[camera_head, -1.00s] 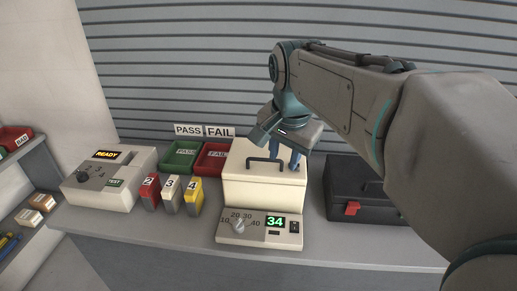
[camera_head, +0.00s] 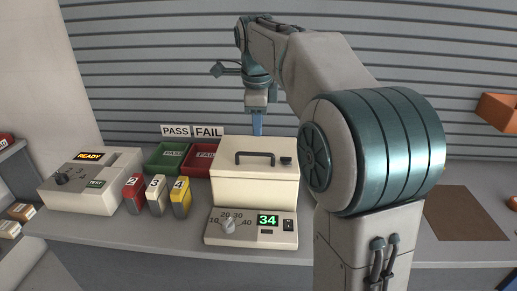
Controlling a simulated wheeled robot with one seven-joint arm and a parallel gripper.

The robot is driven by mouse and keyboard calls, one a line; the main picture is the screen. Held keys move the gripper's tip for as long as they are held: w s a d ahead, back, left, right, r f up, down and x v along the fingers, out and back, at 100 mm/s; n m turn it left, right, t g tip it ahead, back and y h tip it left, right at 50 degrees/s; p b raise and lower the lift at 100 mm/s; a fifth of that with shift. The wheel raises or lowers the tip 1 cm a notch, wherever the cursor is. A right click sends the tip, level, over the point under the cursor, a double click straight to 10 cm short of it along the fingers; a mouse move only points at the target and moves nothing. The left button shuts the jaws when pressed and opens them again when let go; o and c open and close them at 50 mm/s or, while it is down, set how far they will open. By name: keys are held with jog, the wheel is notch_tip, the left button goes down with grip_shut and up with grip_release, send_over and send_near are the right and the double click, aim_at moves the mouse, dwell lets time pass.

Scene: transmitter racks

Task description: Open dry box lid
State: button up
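The dry box (camera_head: 257,188) is a cream box on the bench, with a dark handle (camera_head: 254,158) on its lid (camera_head: 230,150) and a small dark part at the lid's right. The lid lies closed. The box's front panel (camera_head: 252,227) has a knob and a green display reading 34. My gripper (camera_head: 257,130) points down behind the box's back edge as seen here, apart from the handle. Its blue fingers show edge-on as one narrow strip, so their gap is hidden.
A READY tester (camera_head: 90,180), blocks numbered 2, 3 and 4 (camera_head: 155,195), a green PASS tray (camera_head: 168,158) and a red FAIL tray (camera_head: 200,160) stand left. A brown mat (camera_head: 465,213) lies right. My arm hides the bench right of the box.

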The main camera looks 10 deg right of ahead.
aim_at(259, 153)
jog(key=f, duration=0.3)
jog(key=w+f, duration=0.1)
jog(key=f, duration=0.4)
jog(key=shift+w+d+f, duration=0.3)
jog(key=shift+w+f, duration=0.05)
jog(key=shift+f, duration=0.05)
grip_shut()
